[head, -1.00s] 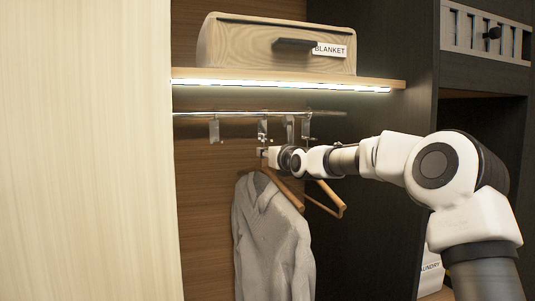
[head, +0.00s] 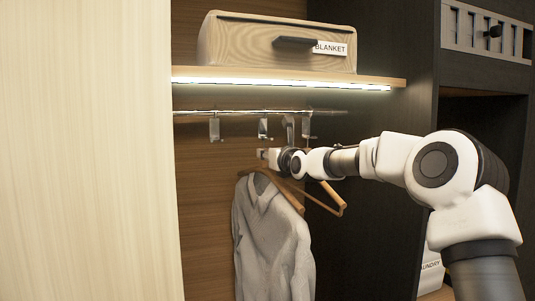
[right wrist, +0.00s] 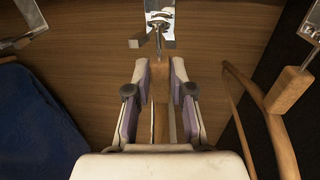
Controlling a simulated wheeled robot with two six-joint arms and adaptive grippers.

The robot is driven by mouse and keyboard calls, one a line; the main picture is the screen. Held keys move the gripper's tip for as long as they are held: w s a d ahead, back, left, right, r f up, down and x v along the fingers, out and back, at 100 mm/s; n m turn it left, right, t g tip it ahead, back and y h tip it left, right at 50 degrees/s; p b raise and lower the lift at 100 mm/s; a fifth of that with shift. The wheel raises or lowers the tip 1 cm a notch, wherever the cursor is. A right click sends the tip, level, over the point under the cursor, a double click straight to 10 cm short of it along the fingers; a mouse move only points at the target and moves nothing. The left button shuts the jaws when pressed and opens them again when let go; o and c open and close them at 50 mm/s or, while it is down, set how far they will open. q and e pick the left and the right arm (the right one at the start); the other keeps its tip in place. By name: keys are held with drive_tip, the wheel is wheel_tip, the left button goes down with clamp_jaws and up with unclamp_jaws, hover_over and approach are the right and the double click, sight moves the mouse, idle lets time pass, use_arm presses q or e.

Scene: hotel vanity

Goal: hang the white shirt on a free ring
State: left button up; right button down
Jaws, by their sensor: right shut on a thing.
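The white shirt (head: 270,240), greyish in this light, hangs on a wooden hanger (right wrist: 160,82) below the rail. My right gripper (head: 266,155) is shut on the hanger's neck, and its fingers (right wrist: 160,88) flank the wood in the right wrist view. The hanger's metal hook (right wrist: 157,42) points up at a metal ring holder (right wrist: 160,12); I cannot tell whether it is seated. In the head view that holder (head: 263,128) is just above the gripper. Another holder (head: 214,130) to the left looks empty. My left gripper is out of view.
A bare wooden hanger (head: 326,198) is right of the shirt, close to my arm; it also shows in the wrist view (right wrist: 285,95). A dark blue garment (right wrist: 35,125) is at left there. The rail (head: 240,113) runs under a lit shelf (head: 380,82) with a blanket box (head: 250,45).

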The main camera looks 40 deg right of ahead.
idle(0.3)
drive_tip(key=c, duration=0.9)
unclamp_jaws()
drive_tip(key=shift+f, duration=0.15)
drive_tip(key=shift+s, duration=0.15)
